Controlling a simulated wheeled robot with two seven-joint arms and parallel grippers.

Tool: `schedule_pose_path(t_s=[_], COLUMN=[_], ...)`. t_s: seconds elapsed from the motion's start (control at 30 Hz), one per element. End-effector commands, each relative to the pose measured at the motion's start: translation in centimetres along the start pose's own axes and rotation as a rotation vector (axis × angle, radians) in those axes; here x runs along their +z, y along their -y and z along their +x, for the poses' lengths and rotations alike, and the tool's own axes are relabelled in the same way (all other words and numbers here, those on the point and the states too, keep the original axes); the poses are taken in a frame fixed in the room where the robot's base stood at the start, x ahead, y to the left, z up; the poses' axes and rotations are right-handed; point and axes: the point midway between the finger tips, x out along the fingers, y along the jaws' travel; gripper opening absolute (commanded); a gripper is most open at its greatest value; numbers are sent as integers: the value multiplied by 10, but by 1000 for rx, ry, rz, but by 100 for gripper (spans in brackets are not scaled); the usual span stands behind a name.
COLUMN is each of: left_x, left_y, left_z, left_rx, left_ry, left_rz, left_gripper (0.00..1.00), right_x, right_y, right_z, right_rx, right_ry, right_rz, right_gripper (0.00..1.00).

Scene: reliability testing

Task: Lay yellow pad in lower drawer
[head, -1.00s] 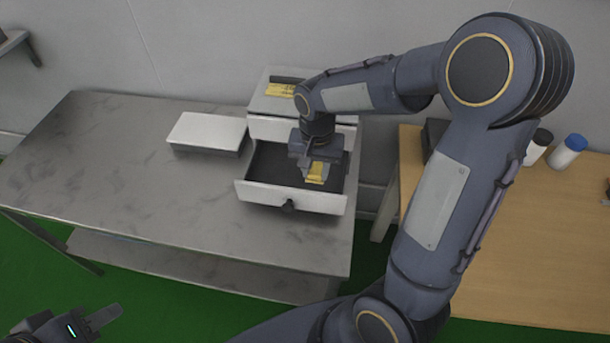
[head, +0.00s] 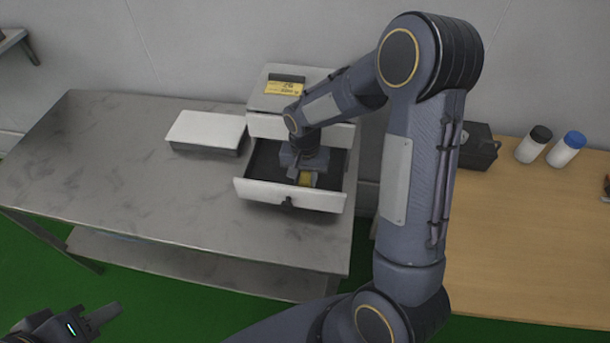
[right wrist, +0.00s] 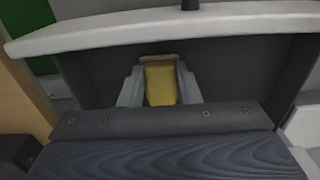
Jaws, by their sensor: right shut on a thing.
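The lower drawer (head: 262,193) of the small white cabinet is pulled open, with a white front and a dark inside. My right gripper (head: 304,180) reaches down into it. In the right wrist view, my right gripper (right wrist: 160,88) is shut on the yellow pad (right wrist: 161,84), with a finger on either side. The pad (head: 305,178) is inside the drawer's outline, behind the front wall; whether it touches the floor I cannot tell. My left gripper (head: 105,315) is at the lower left, away from the cabinet; its jaw opening is unclear.
The cabinet top (head: 257,92) bears a yellow label and a dark slot. A flat white-topped box (head: 205,128) is left of the cabinet on the grey table (head: 100,170). A wooden table (head: 530,230) at right holds two capped bottles (head: 566,150) and a dark box (head: 478,150).

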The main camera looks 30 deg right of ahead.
Motion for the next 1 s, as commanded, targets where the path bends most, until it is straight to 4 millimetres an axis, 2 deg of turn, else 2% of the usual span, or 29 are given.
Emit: schedule_pose_path(t_s=[0.03, 0.07, 0.2, 0.43, 0.57, 1.0], left_x=[2, 1, 1, 0, -1, -2], left_y=[1, 1, 0, 0, -1, -2], left_z=[3, 1, 1, 0, -2, -4], left_rx=[0, 0, 0, 0, 0, 0], left_ry=[0, 0, 0, 0, 0, 0], left_rz=[0, 0, 0, 0, 0, 0], left_gripper=[36, 36, 36, 36, 36, 36], right_x=[0, 0, 0, 0, 0, -1], right_y=[0, 0, 0, 0, 0, 1], right_z=[4, 2, 2, 1, -8, -96], right_rx=[0, 0, 1, 1, -1, -4], right_ry=[0, 0, 0, 1, -2, -4], right_rz=[0, 0, 0, 0, 0, -1], right_gripper=[8, 34, 52, 52, 52, 52])
